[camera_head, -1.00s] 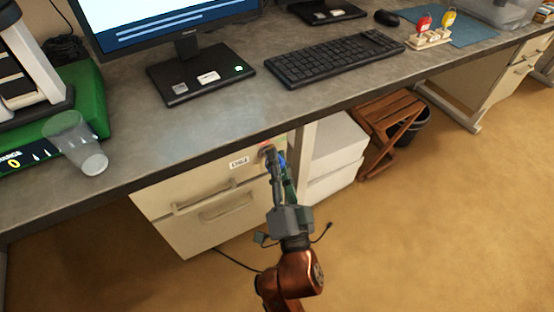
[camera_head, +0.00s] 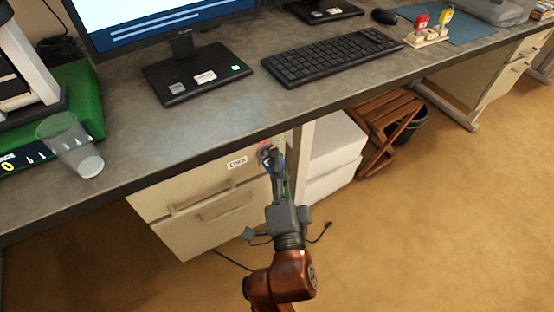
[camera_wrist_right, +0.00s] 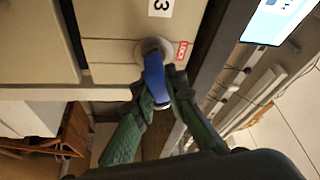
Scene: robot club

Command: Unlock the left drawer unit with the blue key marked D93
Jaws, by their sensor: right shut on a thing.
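The left drawer unit (camera_head: 210,237) is cream-coloured and stands under the desk, with a white label (camera_head: 237,163) that seems to read D93. My right gripper (camera_head: 272,158) is at the unit's upper right front. In the right wrist view, its green fingers (camera_wrist_right: 160,95) are shut on the blue key (camera_wrist_right: 155,76). The key's far end meets the round metal lock (camera_wrist_right: 150,49), beside a small red LOCK label (camera_wrist_right: 182,50). The key's tip is hidden, so I cannot tell how deep it sits. The key's own marking is not readable. My left gripper is not in view.
The desk edge (camera_head: 180,168) overhangs just above my right gripper. A clear cup (camera_head: 70,145), a keyboard (camera_head: 330,57) and a key stand (camera_head: 427,38) with red and yellow keys are on the desk. A wooden folding stool (camera_head: 388,118) stands to the right.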

